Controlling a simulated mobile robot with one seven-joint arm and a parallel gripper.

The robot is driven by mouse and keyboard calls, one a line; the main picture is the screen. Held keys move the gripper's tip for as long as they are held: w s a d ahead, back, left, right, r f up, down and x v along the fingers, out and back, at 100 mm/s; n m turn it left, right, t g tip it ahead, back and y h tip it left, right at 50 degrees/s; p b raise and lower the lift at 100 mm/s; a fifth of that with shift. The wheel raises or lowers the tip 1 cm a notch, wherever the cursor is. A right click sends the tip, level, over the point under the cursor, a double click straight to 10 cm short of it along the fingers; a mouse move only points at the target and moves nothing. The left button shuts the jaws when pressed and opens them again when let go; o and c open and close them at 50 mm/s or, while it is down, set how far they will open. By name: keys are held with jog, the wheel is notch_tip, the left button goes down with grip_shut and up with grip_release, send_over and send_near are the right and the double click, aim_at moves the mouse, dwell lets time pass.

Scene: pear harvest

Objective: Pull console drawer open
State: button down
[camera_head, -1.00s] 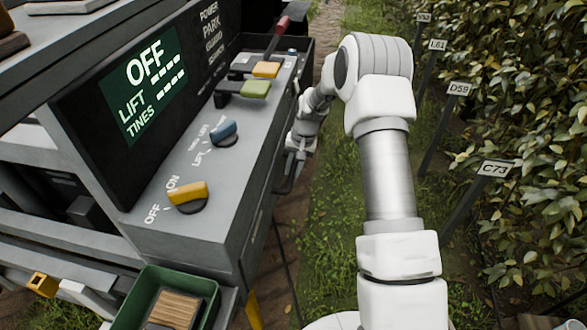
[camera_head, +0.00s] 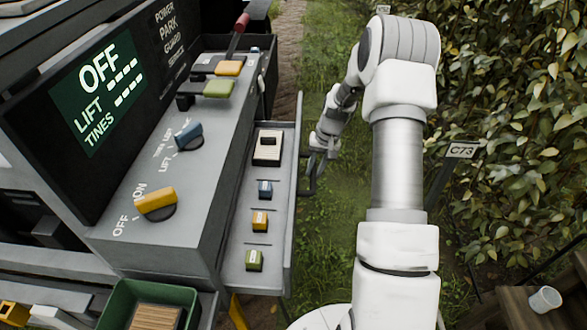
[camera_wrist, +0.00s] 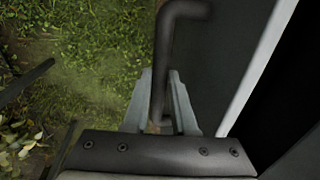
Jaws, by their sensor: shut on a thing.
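The console drawer (camera_head: 284,222) stands pulled out from the right side of the grey console (camera_head: 182,225). My gripper (camera_head: 312,178) is at the drawer's outer face. In the wrist view my gripper (camera_wrist: 163,110) is shut on the dark bar handle (camera_wrist: 163,70), with a finger on each side of it. The drawer front (camera_wrist: 222,60) shows beside the handle in that view.
The console's screen (camera_head: 98,92) reads OFF, LIFT, TINES. Yellow (camera_head: 154,200) and blue (camera_head: 188,135) knobs sit on its top. A green bin (camera_head: 118,300) stands at the lower left. Leafy plants (camera_head: 520,130) and a sign C73 (camera_head: 461,150) line the right. Grass lies between.

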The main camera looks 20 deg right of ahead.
jog(key=shift+s+d, duration=0.3)
jog(key=shift+d, duration=0.4)
jog(key=shift+s+d, duration=0.3)
jog(key=shift+d, duration=0.35)
jog(key=shift+s+d, duration=0.3)
jog(key=shift+d, duration=0.4)
jog(key=c, duration=0.7)
grip_release()
jog(key=shift+c, duration=0.2)
jog(key=s+d+r+p, duration=0.1)
jog(key=d+r, duration=0.2)
jog(key=r, duration=1.4)
jog(key=shift+s, duration=0.15)
